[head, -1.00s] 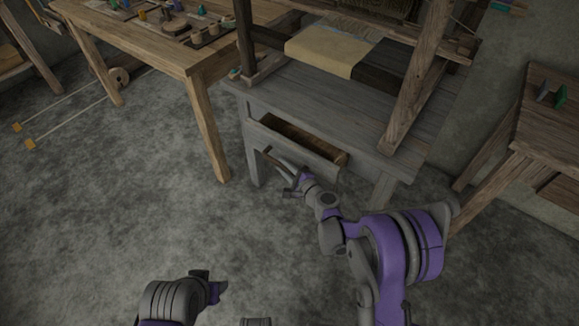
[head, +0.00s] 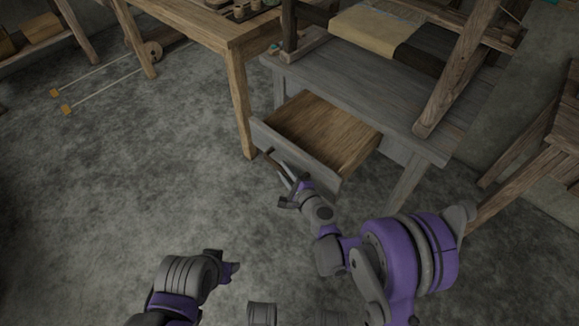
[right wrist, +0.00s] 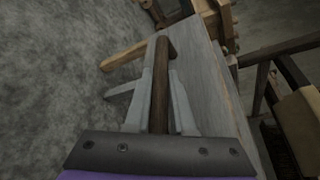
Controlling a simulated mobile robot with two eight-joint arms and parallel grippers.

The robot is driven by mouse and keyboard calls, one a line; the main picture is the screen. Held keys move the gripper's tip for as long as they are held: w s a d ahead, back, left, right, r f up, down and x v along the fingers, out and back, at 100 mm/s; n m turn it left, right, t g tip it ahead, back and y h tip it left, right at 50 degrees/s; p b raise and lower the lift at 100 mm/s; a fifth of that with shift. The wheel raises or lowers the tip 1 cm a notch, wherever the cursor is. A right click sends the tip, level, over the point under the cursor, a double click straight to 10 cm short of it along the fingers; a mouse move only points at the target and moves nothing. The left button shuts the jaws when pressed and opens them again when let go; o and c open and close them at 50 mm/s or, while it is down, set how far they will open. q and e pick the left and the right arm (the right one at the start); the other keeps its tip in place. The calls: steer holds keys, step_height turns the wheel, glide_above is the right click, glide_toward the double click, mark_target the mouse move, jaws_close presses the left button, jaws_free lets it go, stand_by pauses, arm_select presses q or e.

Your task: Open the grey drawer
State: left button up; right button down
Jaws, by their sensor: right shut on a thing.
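The grey drawer (head: 262,136) under the loom's grey table is pulled well out, and its bare brown inside shows in the head view. Its front also shows as a grey board in the right wrist view (right wrist: 212,85). The brown bar handle (right wrist: 161,85) runs between the two fingers of my right gripper (right wrist: 164,100). My right gripper (head: 284,176) is shut on this handle at the drawer's front in the head view. My left gripper (head: 231,270) hangs over the floor at the lower left, away from the drawer; its finger opening is unclear.
The grey loom table (head: 365,85) carries the wooden loom frame and cloth. A wooden worktable (head: 200,25) stands at the upper left, its leg close to the drawer's left corner. Another wooden table (head: 565,125) is at the right. The floor in front is clear.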

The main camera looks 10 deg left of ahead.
steer(key=shift+a, duration=0.1)
steer(key=c, duration=0.8)
jaws_free()
steer(key=shift+o, duration=0.2)
steer(key=p+v, duration=0.1)
steer(key=v, duration=1)
steer(key=shift+r, duration=0.15)
